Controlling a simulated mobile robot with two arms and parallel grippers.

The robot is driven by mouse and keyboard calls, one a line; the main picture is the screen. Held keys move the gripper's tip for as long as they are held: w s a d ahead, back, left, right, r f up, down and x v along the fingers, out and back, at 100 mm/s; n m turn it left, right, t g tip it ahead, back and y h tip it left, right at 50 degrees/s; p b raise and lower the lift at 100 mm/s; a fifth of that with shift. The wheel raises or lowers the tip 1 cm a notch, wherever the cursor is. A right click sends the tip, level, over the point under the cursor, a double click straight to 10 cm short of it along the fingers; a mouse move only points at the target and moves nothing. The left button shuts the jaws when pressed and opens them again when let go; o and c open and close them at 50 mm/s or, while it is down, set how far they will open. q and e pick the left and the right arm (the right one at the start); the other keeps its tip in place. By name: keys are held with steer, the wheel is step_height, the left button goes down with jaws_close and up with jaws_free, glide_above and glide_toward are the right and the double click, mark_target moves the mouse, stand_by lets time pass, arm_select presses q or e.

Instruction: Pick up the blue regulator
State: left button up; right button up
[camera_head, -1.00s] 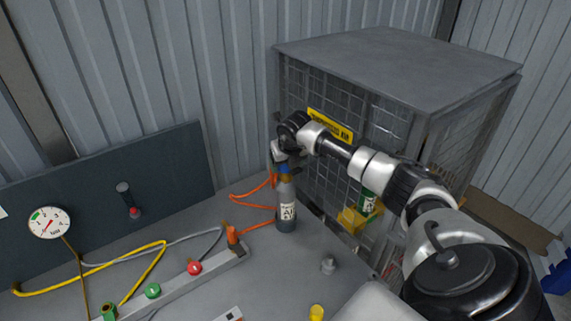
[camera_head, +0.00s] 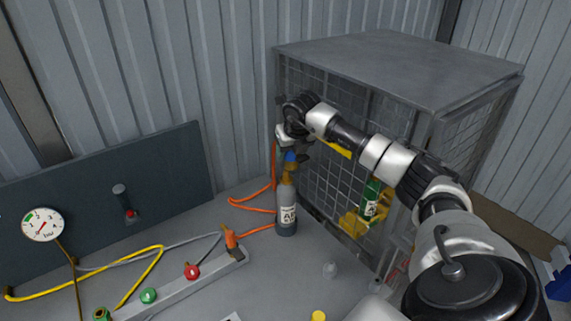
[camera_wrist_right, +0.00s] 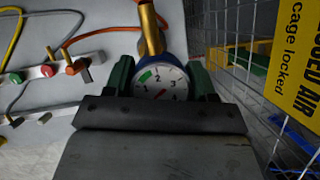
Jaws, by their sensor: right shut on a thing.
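The blue regulator (camera_head: 291,156) has a brass stem and sits above the grey air bottle (camera_head: 287,212), which stands upright on the bench. In the right wrist view the regulator (camera_wrist_right: 163,68) shows a round white dial with a blue rim, held between the green finger pads. My right gripper (camera_wrist_right: 160,82) is shut on it; in the head view the gripper (camera_head: 293,141) comes from the right above the bottle. Whether the brass stem still touches the bottle's top I cannot tell. My left gripper is not in view.
A mesh cage (camera_head: 330,190) with a green bottle (camera_head: 371,197) inside stands close to the right of the air bottle. An orange hose (camera_head: 250,199) runs beside the bottle. A manifold bar (camera_head: 185,284) with coloured knobs and a pressure gauge (camera_head: 42,225) are at the left.

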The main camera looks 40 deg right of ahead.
steer(key=s+d+r+b, duration=0.4)
steer(key=s+r, duration=0.2)
steer(key=s, duration=0.3)
steer(key=shift+d, duration=0.35)
